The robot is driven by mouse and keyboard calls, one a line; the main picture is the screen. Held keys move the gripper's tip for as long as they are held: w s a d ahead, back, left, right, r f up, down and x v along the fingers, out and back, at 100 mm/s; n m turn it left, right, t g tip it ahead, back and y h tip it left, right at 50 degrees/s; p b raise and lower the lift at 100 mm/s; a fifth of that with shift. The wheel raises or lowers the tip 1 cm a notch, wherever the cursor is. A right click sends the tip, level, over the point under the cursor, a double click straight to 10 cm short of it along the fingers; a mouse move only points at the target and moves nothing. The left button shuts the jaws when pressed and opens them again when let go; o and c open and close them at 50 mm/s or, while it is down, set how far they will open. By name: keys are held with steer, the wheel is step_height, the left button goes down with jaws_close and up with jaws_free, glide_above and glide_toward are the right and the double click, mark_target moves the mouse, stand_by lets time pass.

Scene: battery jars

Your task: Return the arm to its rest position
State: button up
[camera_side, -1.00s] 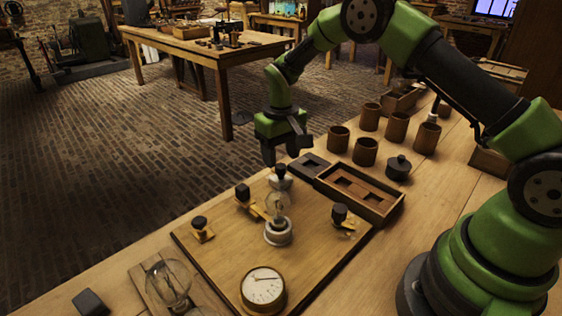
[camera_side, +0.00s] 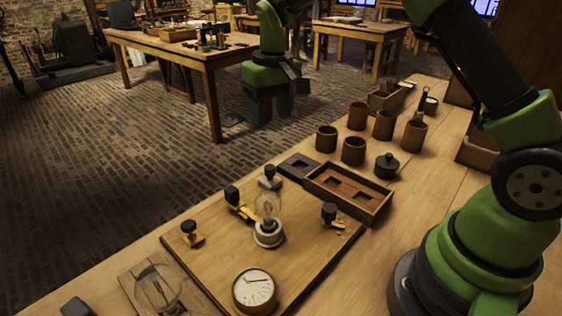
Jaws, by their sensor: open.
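My gripper (camera_side: 268,108) is the dark-jawed end of my green arm, in the upper middle of the side view. It is open and I see nothing between its fingers. It hangs pointing down, raised above the work table and clear of the things on it. Part of my arm runs out of the top of the picture. The wooden board (camera_side: 215,265) below carries a glass bulb in a white socket (camera_side: 268,232), a round dial gauge (camera_side: 255,290) and several black-knobbed terminals.
Several brown jars (camera_side: 353,151) stand on the table (camera_side: 425,190) to the right, with a dark lidded pot (camera_side: 387,165) near them. A wooden tray with two recesses (camera_side: 374,212) lies at the board's far edge. A larger bulb (camera_side: 157,290) is at the lower left.

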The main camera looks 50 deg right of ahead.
steer(key=s+a+r+m+t, duration=0.1)
steer(key=s+a+r+t, duration=0.15)
steer(key=s+r, duration=1)
steer(key=s+a+t+y, duration=0.1)
steer(key=s+t, duration=0.3)
steer(key=s, duration=0.8)
steer(key=shift+a+m+y, duration=0.15)
steer(key=shift+m+y, duration=0.25)
